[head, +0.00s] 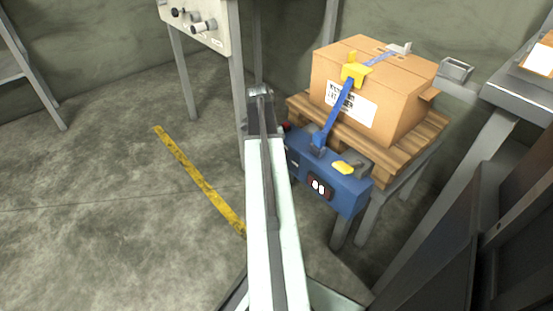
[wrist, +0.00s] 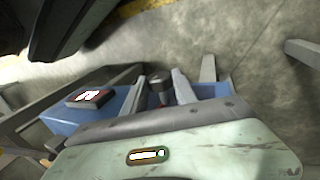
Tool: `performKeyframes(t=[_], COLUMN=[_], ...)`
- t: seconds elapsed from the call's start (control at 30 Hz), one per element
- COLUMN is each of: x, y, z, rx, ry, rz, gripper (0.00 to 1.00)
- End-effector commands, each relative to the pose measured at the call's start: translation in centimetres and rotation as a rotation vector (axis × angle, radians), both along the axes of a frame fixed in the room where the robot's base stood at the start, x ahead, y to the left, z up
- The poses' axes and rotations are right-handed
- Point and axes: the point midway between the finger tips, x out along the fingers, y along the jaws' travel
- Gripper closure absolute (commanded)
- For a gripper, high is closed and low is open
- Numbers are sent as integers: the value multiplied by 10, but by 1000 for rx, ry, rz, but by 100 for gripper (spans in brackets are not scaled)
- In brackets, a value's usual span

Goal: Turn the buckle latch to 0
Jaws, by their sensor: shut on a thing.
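A blue box (head: 345,195) with a lit display (head: 319,187) hangs at the pallet's front edge; it also shows in the wrist view (wrist: 62,122). A yellow-ended grey lever (head: 343,168) sits on its top. A yellow buckle (head: 354,73) is on the blue strap (head: 337,115) over the carton. I cannot tell which of these is the buckle latch. In the wrist view, my gripper (wrist: 160,92) has its fingers around a short dark cylinder (wrist: 158,87) at the blue box. In the head view my arm hides the fingertips and this contact.
A carton (head: 400,100) stands on a wooden pallet (head: 410,150) on a grey stand. A panel with knobs (head: 197,22) is at the top left. A grey table (head: 515,97) is at the right. The floor left of my arm is clear, with a yellow stripe (head: 195,178).

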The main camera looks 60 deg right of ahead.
Motion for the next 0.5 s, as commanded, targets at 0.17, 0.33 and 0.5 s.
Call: performKeyframes(t=[0.17,0.33,0.5], x=[0,0,-1], y=[0,0,0], z=[-1,0,0], rx=[17,23,23], ry=[47,64,65], rz=[-2,-2,-3], gripper=[100,100,100])
